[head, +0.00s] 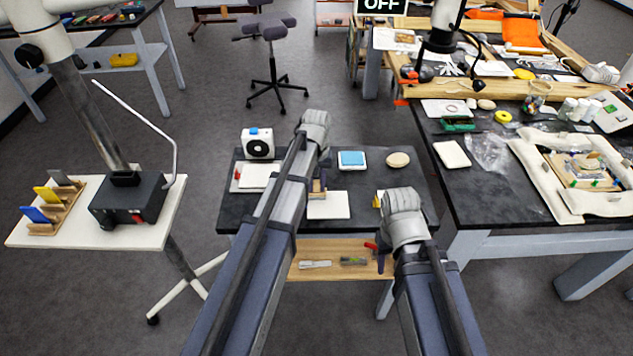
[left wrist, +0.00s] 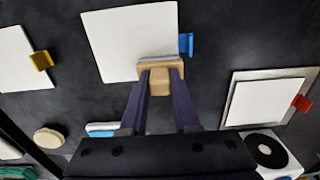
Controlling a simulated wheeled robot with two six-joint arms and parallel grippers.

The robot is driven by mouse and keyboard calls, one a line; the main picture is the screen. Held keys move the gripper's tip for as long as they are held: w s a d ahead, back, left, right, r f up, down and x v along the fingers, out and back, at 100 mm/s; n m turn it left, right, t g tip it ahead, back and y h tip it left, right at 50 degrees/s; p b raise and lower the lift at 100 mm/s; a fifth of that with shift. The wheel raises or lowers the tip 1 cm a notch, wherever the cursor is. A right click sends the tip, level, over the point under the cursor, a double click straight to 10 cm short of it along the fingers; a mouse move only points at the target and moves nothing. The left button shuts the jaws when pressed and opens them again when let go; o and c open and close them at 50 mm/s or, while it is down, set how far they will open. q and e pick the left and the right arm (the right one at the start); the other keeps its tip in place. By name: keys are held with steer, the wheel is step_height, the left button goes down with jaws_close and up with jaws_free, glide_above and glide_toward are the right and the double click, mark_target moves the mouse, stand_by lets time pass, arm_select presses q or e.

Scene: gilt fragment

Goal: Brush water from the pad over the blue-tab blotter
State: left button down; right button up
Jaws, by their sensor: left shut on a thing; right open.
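The blue-tab blotter, a white sheet (left wrist: 130,42), lies flat on the dark table with its blue tab (left wrist: 186,44) at its edge. It also shows in the head view (head: 330,208), where its tab is hidden. My left gripper (left wrist: 160,85) is shut on a wooden brush (left wrist: 160,66), whose head overlaps the blotter's edge in the left wrist view; I cannot tell whether it touches. The blue pad (head: 352,158) sits in a white holder behind the blotter. My right gripper (head: 380,262) is open and low at the table's front right, partly hidden by its arm.
A yellow-tab sheet (left wrist: 20,62) and a red-tab sheet (left wrist: 265,102) lie on either side. A white fan-like device (head: 258,143) and a round tan piece (head: 398,159) stand at the back. A wooden shelf (head: 330,272) with small items is below the tabletop.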

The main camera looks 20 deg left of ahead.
arm_select(q)
steer(key=shift+s+d, duration=0.2)
steer(key=shift+s, duration=0.5)
steer(key=shift+s+d, duration=0.2)
steer(key=shift+s, duration=0.5)
steer(key=shift+s, duration=0.1)
steer(key=shift+s+d, duration=0.3)
steer(key=shift+s, duration=0.65)
steer(key=shift+s+d, duration=0.3)
steer(key=shift+s, duration=0.65)
steer(key=shift+w, duration=0.15)
steer(key=shift+w+a, duration=0.3)
steer(key=shift+w, duration=0.65)
steer(key=shift+w+a, duration=0.3)
steer(key=shift+w, duration=0.65)
steer(key=shift+w+a, duration=0.3)
steer(key=shift+w, duration=0.65)
steer(key=shift+w+a, duration=0.25)
steer(key=shift+w, duration=0.7)
